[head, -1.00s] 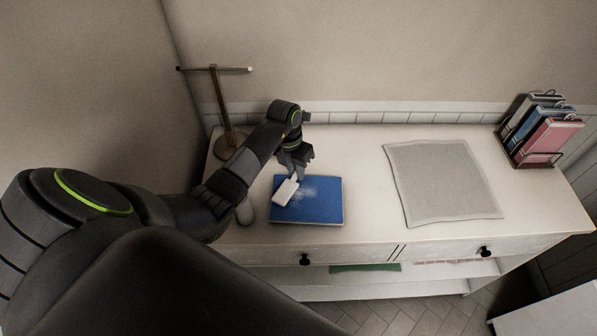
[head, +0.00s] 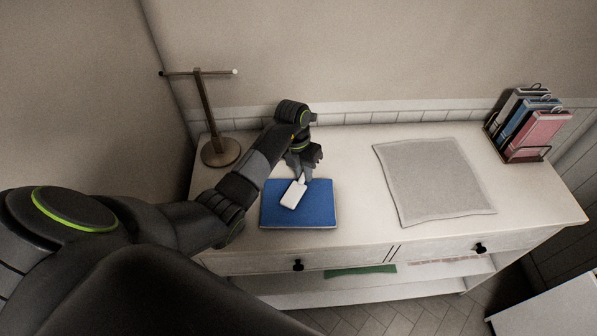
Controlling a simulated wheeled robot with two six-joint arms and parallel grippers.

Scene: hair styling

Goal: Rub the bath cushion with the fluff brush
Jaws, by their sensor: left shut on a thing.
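The bath cushion, a flat blue rectangle (head: 318,211), lies on the white tabletop left of centre. My left gripper (head: 303,172) is over the cushion's back edge and shut on the fluff brush (head: 293,195), which has a white block-like head. The brush head is over the back middle of the cushion and looks to be on or very close to its surface; I cannot tell if it touches. My right gripper is not in view.
A grey cloth (head: 433,182) lies flat on the table (head: 355,198) to the right. A wooden T-shaped stand (head: 221,152) is at the back left. A wire rack with several coloured folders (head: 540,135) stands at the back right. Drawers are in front.

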